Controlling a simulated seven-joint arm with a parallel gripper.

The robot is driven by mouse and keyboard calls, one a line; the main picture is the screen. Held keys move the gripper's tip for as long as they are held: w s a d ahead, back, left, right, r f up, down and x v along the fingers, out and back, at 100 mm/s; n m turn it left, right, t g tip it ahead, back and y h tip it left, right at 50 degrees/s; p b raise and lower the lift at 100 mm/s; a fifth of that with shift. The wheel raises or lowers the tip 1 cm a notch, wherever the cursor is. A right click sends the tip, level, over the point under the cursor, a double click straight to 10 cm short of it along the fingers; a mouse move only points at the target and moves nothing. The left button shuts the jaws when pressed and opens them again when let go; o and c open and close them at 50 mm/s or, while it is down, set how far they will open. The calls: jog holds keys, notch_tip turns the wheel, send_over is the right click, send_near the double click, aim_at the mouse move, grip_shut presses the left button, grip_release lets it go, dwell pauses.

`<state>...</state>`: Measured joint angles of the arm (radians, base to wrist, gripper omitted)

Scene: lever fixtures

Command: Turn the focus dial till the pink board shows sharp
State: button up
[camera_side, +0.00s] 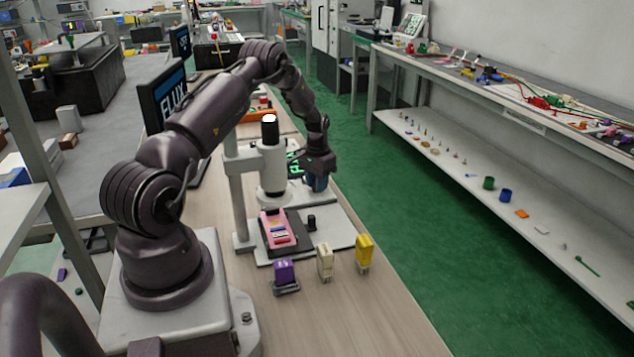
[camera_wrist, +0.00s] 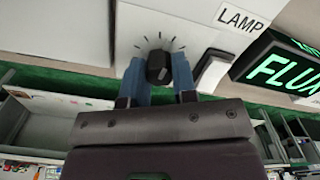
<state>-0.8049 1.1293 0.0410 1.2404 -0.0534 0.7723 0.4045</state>
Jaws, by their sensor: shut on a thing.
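The pink board (camera_side: 277,228) lies on the dark stage of the microscope (camera_side: 271,165) in the side view. My gripper (camera_side: 317,184) is beyond the board, at the right side of the bench. In the wrist view its blue fingers stand on either side of a black dial (camera_wrist: 158,66) and are shut on it. Tick marks fan around the dial on a pale panel. No label for the dial itself is readable. A small black knob (camera_side: 311,222) stands right of the board. I cannot see how sharp the board shows.
A lit green sign (camera_wrist: 284,68) is farther right. Purple (camera_side: 284,272), cream (camera_side: 325,261) and yellow (camera_side: 364,252) blocks stand at the bench front. A monitor (camera_side: 165,97) stands behind my arm.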

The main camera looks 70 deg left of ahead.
jog(key=shift+m, duration=1)
jog(key=o, duration=0.9)
notch_tip(320, 180, up, 13)
